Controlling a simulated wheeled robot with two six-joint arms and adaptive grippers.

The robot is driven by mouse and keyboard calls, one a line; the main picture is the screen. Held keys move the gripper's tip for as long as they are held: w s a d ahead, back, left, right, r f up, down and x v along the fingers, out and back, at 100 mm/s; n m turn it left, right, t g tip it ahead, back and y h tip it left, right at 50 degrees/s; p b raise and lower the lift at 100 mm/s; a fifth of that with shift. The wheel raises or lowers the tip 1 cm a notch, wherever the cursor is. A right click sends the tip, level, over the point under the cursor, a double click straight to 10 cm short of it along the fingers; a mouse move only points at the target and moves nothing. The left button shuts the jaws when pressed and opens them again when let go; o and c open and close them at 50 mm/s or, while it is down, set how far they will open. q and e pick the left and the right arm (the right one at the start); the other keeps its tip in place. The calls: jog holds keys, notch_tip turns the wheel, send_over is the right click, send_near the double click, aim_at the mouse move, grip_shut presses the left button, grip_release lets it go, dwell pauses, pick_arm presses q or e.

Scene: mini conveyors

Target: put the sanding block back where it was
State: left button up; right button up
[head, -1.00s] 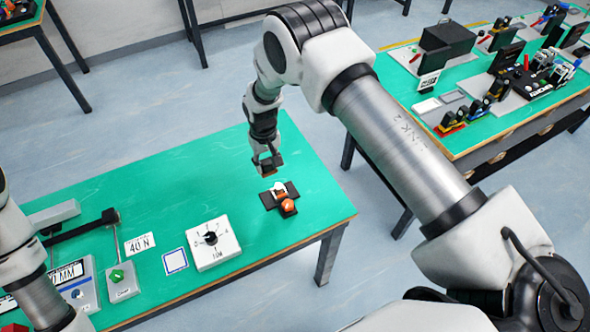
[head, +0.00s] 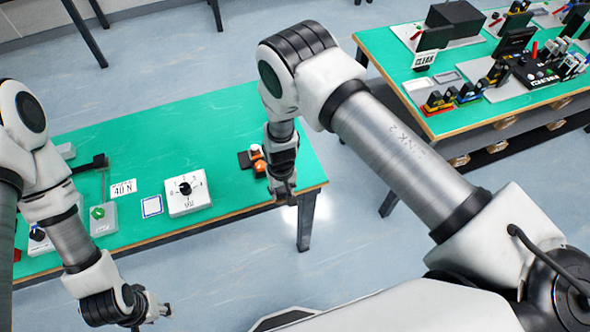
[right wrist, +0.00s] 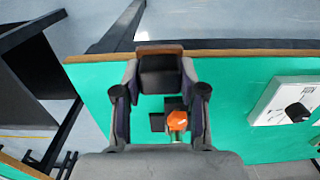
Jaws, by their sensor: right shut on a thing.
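The sanding block (right wrist: 160,72), dark grey with a brown strip along its far edge, is between the fingers of my right gripper (right wrist: 160,88) in the right wrist view. My right gripper (head: 285,196) is shut on it, near the front right edge of the green table in the head view, where the block is hard to make out. A black item with an orange part (head: 259,166) lies on the table just behind that gripper and is partly hidden by it. My left gripper (head: 158,309) is low at the left, in front of the table; its jaws are too small to read.
The green table (head: 225,125) has clear room at its back and middle. A white dial box (head: 188,193), a blue-framed square (head: 151,206), a "40 N" card (head: 123,188) and a green-knobbed box (head: 103,219) stand leftward. A second crowded table (head: 450,118) is at right.

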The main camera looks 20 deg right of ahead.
jog(key=w+d+b, duration=0.2)
jog(key=w, duration=0.1)
jog(key=w+d+f+b, duration=0.1)
jog(key=w+d+b, duration=0.1)
jog(key=w+b, duration=0.1)
jog(key=w+d+b, duration=0.2)
jog(key=w+b, duration=0.1)
jog(key=w, duration=0.1)
jog(key=shift+w+d+f, duration=0.35)
jog(key=shift+w+f, duration=0.05)
notch_tip(320, 180, down, 3)
jog(key=shift+s+r+b, duration=0.1)
jog(key=shift+b, duration=0.95)
jog(key=shift+d+f, duration=0.1)
jog(key=shift+f, duration=0.1)
jog(key=o, duration=1.1)
jog(key=shift+f, duration=0.1)
